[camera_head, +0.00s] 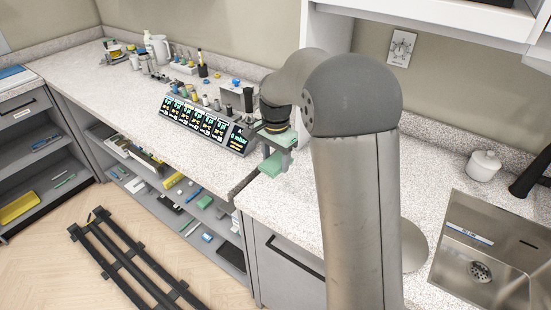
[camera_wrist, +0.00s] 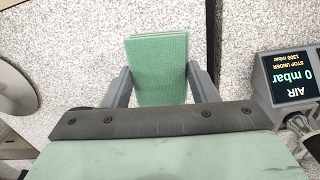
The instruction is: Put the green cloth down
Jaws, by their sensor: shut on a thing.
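The green cloth (camera_wrist: 157,66) is a folded pale green rectangle, held between the two grey fingers of my gripper (camera_wrist: 160,76) in the wrist view. Its far part sticks out past the fingertips, over speckled worktop. In the head view my gripper (camera_head: 276,158) points down near the front edge of the worktop, just right of the display panel, with the cloth (camera_head: 271,164) small between its fingers. I cannot tell whether the cloth touches the worktop.
A row of lit displays (camera_head: 205,127) stands left of my gripper; one reads 0 mbar in the wrist view (camera_wrist: 291,78). Bottles and small parts stand behind it. A sink (camera_head: 490,250) and a white jar (camera_head: 483,166) are at the right. Speckled worktop (camera_head: 285,205) near my gripper is clear.

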